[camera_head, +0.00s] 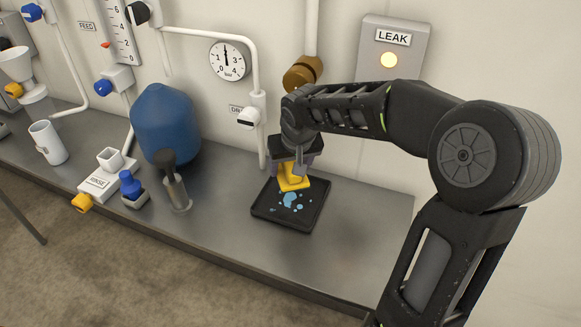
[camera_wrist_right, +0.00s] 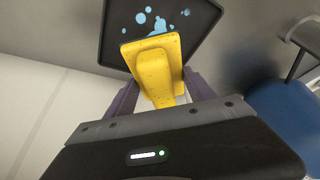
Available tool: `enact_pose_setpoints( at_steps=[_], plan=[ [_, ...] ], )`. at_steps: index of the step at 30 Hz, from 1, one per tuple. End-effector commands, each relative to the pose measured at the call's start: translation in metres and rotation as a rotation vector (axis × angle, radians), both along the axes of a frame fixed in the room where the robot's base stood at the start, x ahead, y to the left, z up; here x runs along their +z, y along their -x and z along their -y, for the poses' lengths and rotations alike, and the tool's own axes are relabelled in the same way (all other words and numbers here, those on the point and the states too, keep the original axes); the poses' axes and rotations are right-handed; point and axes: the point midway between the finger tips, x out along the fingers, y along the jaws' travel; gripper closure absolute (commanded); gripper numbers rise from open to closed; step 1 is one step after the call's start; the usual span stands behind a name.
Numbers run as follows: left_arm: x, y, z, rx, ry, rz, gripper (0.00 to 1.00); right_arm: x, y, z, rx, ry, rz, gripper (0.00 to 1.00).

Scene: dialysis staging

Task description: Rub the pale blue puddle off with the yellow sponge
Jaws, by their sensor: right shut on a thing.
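The yellow sponge (camera_head: 293,179) is held by my right gripper (camera_head: 295,165), which is shut on it over the back part of a black tray (camera_head: 263,211). In the right wrist view the sponge (camera_wrist_right: 152,52) sits between the two purple-grey fingers of the gripper (camera_wrist_right: 160,98). The pale blue puddle (camera_head: 291,200) lies in the tray as several blotches and drops, just in front of the sponge. It also shows beyond the sponge in the right wrist view (camera_wrist_right: 158,26). I cannot tell whether the sponge touches the tray floor. My left gripper is not in view.
The tray stands on a grey metal bench (camera_head: 240,235). A brown valve (camera_head: 302,73) is on the wall behind. The bench right of the tray is clear.

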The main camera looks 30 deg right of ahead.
Motion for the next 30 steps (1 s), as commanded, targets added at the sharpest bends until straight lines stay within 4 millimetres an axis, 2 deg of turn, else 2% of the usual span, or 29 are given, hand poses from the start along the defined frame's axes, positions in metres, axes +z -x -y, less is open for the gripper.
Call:
enact_pose_setpoints(
  at_steps=[10, 21, 30],
  plan=[
    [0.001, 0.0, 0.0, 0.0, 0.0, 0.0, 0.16, 0.002, 0.0, -0.001, 0.0, -0.001, -0.001, 0.82],
    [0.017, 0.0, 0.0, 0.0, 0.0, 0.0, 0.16, 0.029, 0.0, -0.001, 0.0, -0.001, -0.001, 0.82],
    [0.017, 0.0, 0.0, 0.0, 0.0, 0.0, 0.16, 0.029, 0.0, -0.001, 0.0, -0.001, -0.002, 0.82]
  ],
)
